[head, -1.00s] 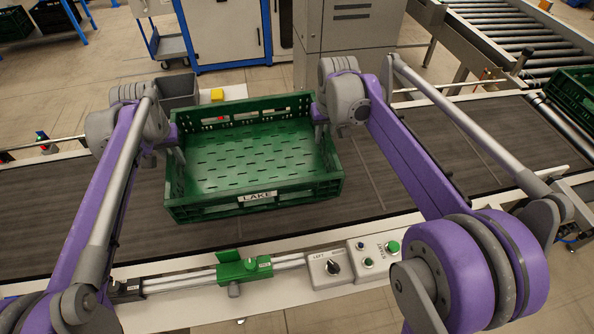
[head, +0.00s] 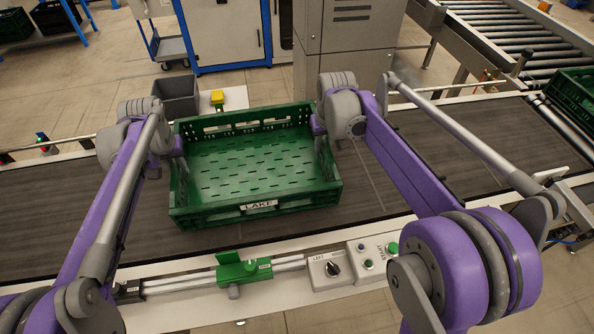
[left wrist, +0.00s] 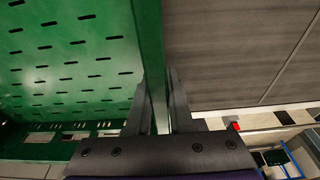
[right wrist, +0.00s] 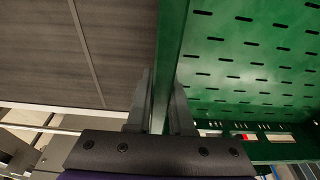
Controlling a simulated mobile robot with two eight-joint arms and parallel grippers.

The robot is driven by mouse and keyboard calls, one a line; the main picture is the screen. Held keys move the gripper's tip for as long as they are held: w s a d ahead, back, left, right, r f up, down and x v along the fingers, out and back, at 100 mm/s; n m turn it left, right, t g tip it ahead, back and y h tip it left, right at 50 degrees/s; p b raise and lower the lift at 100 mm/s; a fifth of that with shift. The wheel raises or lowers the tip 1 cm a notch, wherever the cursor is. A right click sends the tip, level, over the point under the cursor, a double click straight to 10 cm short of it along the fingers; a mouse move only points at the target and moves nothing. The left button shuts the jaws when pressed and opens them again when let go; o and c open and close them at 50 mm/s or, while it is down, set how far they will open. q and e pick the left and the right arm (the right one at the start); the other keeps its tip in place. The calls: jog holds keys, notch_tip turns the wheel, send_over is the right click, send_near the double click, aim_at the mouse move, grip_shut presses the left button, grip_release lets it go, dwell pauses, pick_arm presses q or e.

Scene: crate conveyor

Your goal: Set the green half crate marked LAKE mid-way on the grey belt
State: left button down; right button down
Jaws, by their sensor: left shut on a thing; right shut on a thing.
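The green half crate (head: 300,204) with a white LAKE label on its near side is over the middle of the grey belt (head: 420,150). It looks level and empty; whether its base touches the belt is hard to tell. My left gripper (head: 180,165) is shut on its left wall, and the left wrist view shows that wall (left wrist: 151,50) between the fingers (left wrist: 158,105). My right gripper (head: 322,140) is shut on its right wall, which shows between the fingers (right wrist: 161,105) in the right wrist view (right wrist: 172,50).
A control box with knob and buttons (head: 350,262) and a green clamp on a rail (head: 243,269) line the near edge. A grey bin (head: 176,100) and yellow button (head: 217,97) stand behind the belt. Another green crate (head: 573,92) is at far right. Belt is clear on both sides.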

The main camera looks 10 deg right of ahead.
pick_arm(q)
jog(key=shift+f, duration=0.5)
pick_arm(e)
jog(key=shift+f, duration=0.5)
pick_arm(q)
jog(key=c, duration=1.2)
grip_release()
jog(key=shift+f, duration=0.15)
pick_arm(e)
jog(key=c, duration=1.2)
grip_release()
jog(key=shift+f, duration=0.15)
pick_arm(q)
jog(key=o, duration=0.4)
pick_arm(e)
jog(key=o, duration=0.4)
pick_arm(q)
jog(key=v, duration=1.1)
jog(key=shift+s+r, duration=0.1)
jog(key=shift+r, duration=0.4)
pick_arm(e)
jog(key=shift+r, duration=0.3)
jog(key=v, duration=1.1)
jog(key=shift+s+r, duration=0.15)
jog(key=shift+r, duration=0.05)
